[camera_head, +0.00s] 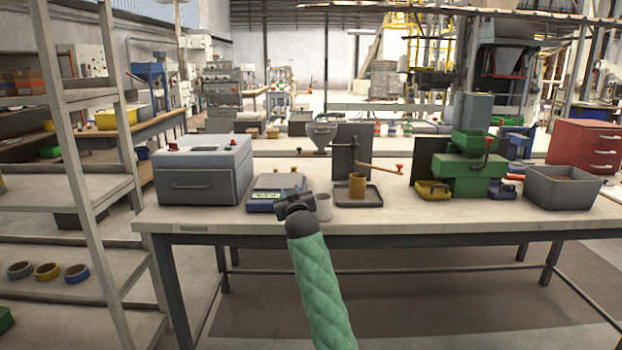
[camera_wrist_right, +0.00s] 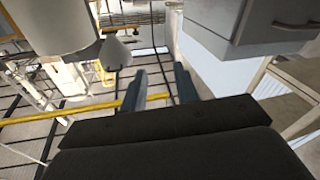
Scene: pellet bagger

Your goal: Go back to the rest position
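My right gripper (camera_head: 293,204), at the end of a green-sleeved arm, shows in front of the bench, overlapping the scale (camera_head: 265,197) and the left side of a white cup (camera_head: 325,208). In the right wrist view its two fingers (camera_wrist_right: 160,82) stand apart with nothing between them, so it is open and empty. I cannot tell exactly how high it is over the bench top. My left gripper is not in view.
The bench (camera_head: 430,221) carries a grey sealer-like box (camera_head: 203,172) at left, a hopper (camera_head: 321,136), a lever with a red knob (camera_head: 398,168), a green machine (camera_head: 470,174) and a grey bin (camera_head: 562,188). A shelf rack (camera_head: 75,150) stands at far left.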

